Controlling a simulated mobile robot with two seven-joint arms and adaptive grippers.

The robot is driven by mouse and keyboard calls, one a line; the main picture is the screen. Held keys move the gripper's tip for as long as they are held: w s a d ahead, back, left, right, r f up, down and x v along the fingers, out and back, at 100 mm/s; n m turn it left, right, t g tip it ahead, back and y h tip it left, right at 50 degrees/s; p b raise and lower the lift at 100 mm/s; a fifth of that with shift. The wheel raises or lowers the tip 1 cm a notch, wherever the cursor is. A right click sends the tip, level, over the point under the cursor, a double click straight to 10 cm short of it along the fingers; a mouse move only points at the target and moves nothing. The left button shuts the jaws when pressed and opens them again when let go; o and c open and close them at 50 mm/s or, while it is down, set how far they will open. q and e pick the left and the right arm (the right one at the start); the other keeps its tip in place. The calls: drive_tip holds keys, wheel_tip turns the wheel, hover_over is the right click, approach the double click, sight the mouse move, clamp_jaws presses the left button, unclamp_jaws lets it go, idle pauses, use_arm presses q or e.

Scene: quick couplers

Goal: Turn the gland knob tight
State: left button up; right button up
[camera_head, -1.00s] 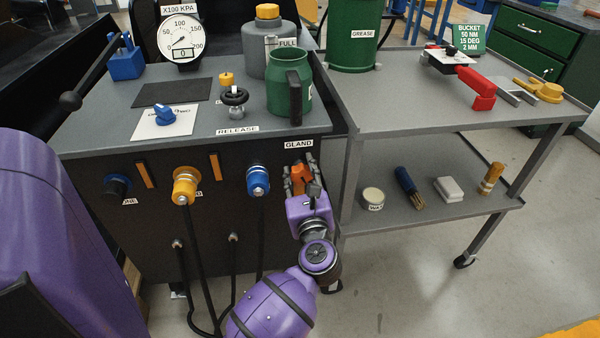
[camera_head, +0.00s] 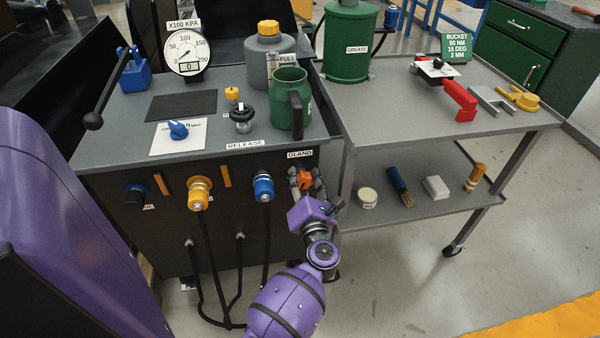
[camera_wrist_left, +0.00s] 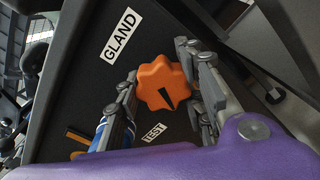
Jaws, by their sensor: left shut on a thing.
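The orange gland knob (camera_head: 305,180) is on the dark front panel of the cart, below the GLAND label (camera_head: 299,154). In the left wrist view the knob (camera_wrist_left: 161,84) is a lobed disc with a black pointer mark. My left gripper (camera_head: 306,182) comes from below and is shut on the knob, one finger on each side. The fingers (camera_wrist_left: 159,80) also show around it in the left wrist view. The finger contact is partly hidden. My right gripper is not in view.
A blue coupler (camera_head: 263,187) and a yellow coupler (camera_head: 199,193) with hoses are left of the knob. A green jug (camera_head: 287,101) stands on the cart top above. A grey two-level side table (camera_head: 410,125) stands to the right. The gauge (camera_head: 187,52) stands at the back.

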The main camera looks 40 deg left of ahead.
use_arm(q)
drive_tip(key=m+p, duration=0.2)
drive_tip(key=shift+s+a+m, duration=0.15)
drive_tip(key=shift+s+m, duration=0.05)
drive_tip(key=shift+m, duration=0.2)
drive_tip(key=shift+m+p, duration=0.4)
drive_tip(key=shift+p, duration=0.05)
drive_tip(key=m+p, duration=0.2)
drive_tip(key=m, duration=0.1)
drive_tip(key=shift+r+m+p, duration=0.1)
drive_tip(key=shift+m+p, duration=0.2)
drive_tip(key=m+p, duration=0.1)
drive_tip(key=m, duration=0.2)
drive_tip(key=shift+w+p, duration=0.1)
drive_tip(key=shift+p, duration=0.3)
drive_tip(key=shift+m+p, duration=0.5)
drive_tip(key=shift+m, duration=0.7)
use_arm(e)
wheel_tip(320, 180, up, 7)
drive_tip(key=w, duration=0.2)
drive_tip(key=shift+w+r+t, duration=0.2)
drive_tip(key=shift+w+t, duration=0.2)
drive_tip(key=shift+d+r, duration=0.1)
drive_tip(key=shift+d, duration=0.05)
use_arm(q)
drive_tip(key=shift+w, duration=0.1)
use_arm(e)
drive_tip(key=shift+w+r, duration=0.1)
